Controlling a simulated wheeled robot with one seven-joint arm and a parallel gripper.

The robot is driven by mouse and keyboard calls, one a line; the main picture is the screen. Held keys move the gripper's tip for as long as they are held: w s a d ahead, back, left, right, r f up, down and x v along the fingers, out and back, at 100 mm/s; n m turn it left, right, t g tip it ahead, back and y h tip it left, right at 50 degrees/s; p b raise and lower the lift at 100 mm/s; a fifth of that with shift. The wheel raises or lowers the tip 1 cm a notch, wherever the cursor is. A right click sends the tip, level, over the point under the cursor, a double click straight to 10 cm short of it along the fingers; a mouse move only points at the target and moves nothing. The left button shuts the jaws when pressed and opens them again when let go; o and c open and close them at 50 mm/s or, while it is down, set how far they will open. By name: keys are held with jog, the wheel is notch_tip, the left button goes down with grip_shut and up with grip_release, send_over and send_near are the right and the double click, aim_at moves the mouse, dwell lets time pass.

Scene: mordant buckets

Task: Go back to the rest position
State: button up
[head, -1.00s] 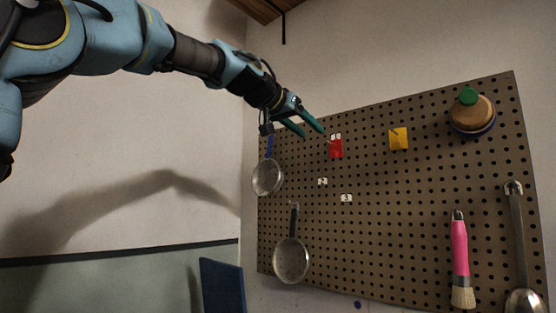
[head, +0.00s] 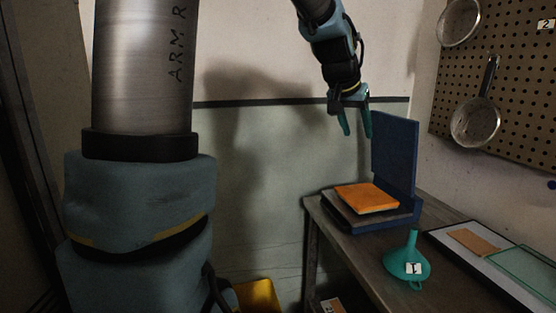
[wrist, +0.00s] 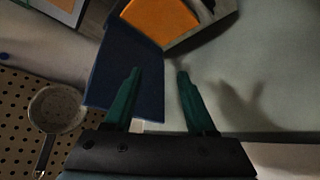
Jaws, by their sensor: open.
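My gripper (head: 357,123) has two green fingers, held apart and pointing down, with nothing between them. In the head view it hangs in the air just left of the upright blue panel (head: 395,150) and above the orange block (head: 367,197). In the wrist view my gripper (wrist: 158,82) is also open and empty, with the blue panel (wrist: 122,68) and the orange block (wrist: 160,18) beyond the fingertips.
A teal funnel (head: 408,262) marked 1 stands on the table (head: 355,243). A tray (head: 450,235) with flat pieces lies to its right. Strainers (head: 475,123) hang on the pegboard (head: 520,85). A yellow container (head: 257,296) is low down, left of the table.

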jog(key=s+a+f+n+g+y, duration=0.2)
jog(key=s+a+f, duration=0.5)
jog(key=a, duration=0.6)
jog(key=s+a+f+n+g+y, duration=0.1)
jog(key=s+a+f+n, duration=0.3)
jog(key=s+a+f, duration=0.4)
jog(key=a+f+y, duration=0.1)
jog(key=a+f, duration=0.3)
jog(key=shift+a+f+g+y, duration=0.3)
jog(key=shift+a+g, duration=0.05)
jog(key=shift+g, duration=0.05)
jog(key=shift+s, duration=0.1)
